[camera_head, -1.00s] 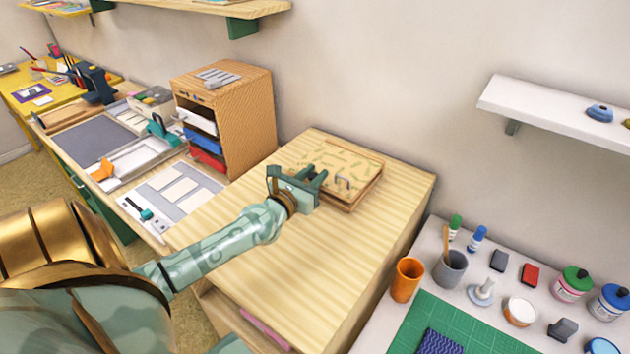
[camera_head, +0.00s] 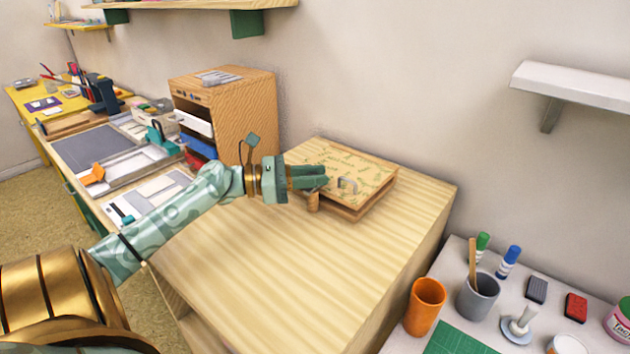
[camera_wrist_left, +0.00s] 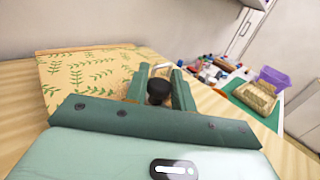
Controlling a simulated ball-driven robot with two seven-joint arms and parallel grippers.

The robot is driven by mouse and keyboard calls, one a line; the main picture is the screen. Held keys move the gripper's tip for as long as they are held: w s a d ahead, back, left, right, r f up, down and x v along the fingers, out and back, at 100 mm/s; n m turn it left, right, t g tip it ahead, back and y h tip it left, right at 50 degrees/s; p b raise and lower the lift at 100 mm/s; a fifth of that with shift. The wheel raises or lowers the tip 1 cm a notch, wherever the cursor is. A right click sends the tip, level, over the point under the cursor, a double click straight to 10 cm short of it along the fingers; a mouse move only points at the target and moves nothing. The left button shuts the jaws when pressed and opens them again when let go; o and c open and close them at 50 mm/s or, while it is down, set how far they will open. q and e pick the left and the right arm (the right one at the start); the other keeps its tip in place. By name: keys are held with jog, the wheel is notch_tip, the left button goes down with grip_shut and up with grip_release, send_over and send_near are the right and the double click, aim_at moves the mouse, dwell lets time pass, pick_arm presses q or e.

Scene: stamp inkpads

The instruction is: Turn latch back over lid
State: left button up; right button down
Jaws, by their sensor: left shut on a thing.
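A flat wooden box has a cream lid with green leaf print (camera_head: 345,160), which looks closed. A small metal loop handle (camera_head: 348,184) stands on the lid. My left gripper (camera_head: 322,180) reaches over the box's near left corner. In the left wrist view, a dark round-topped latch knob (camera_wrist_left: 158,91) sits between the two fingers, and the gripper is shut on it. The leaf-print lid (camera_wrist_left: 90,75) lies to the left of the fingers there. A small wooden piece (camera_head: 313,202) shows just below the fingers. The latch itself is mostly hidden by the fingers.
The box rests on a pale wooden cabinet top (camera_head: 270,270) with clear room in front. A wooden drawer unit (camera_head: 245,115) stands behind my left arm. At right, a lower table holds an orange cup (camera_head: 426,305) and a grey cup (camera_head: 477,296).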

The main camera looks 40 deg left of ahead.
pick_arm(q)
jog(key=shift+f+m+g+h, duration=0.1)
jog(key=shift+m+g+h, duration=0.3)
jog(key=shift+h, duration=0.1)
pick_arm(e)
jog(key=shift+f, duration=0.1)
pick_arm(q)
jog(key=o, duration=1)
jog(key=shift+d, duration=0.1)
jog(key=shift+c, duration=0.2)
pick_arm(e)
jog(key=shift+a, duration=0.1)
pick_arm(q)
jog(key=p+v, duration=0.4)
jog(key=v, duration=1.1)
jog(key=shift+s+a, duration=0.4)
jog(key=shift+s, duration=0.1)
pick_arm(e)
jog(key=r, duration=0.1)
jog(key=w+r, duration=0.1)
jog(key=r, duration=0.2)
jog(key=shift+w+r, duration=0.1)
jog(key=shift+w, duration=0.2)
